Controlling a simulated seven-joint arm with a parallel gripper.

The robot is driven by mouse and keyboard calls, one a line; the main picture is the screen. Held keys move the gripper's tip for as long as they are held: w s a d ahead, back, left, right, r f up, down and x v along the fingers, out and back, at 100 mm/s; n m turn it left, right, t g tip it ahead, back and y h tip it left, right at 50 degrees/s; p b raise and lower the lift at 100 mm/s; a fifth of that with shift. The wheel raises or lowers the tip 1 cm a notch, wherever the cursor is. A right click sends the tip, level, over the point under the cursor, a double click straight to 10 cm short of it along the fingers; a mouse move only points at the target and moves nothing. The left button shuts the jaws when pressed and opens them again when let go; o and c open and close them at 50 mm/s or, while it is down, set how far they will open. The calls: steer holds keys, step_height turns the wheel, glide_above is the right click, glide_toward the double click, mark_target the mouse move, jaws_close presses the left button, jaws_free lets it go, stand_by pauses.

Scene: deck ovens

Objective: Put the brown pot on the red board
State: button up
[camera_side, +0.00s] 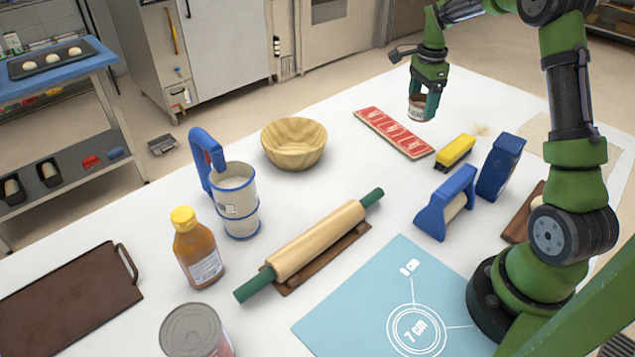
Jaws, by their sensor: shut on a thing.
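The brown pot (416,109) is a small round vessel with a pale label on its side. My gripper (427,104) points down and is shut on it, with the fingers hiding part of it. The red board (395,132) lies flat on the white table, long and narrow with pale markings. In the picture the pot is just behind and to the right of the board. I cannot tell how high it is above the table.
A yellow brush (455,151) and blue items (500,166) stand right of the board. A wooden bowl (293,142) stands to its left. A rolling pin (315,241), blue-banded jug (236,200), orange bottle (197,250) and blue mat (355,300) are nearer the front.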

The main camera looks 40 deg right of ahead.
steer(key=shift+w+r, duration=0.1)
steer(key=shift+w, duration=0.2)
step_height(320, 180, down, 9)
steer(key=shift+f, duration=0.2)
steer(key=shift+f, duration=0.2)
steer(key=o, duration=1.2)
steer(key=shift+s, duration=0.1)
steer(key=shift+r, duration=0.1)
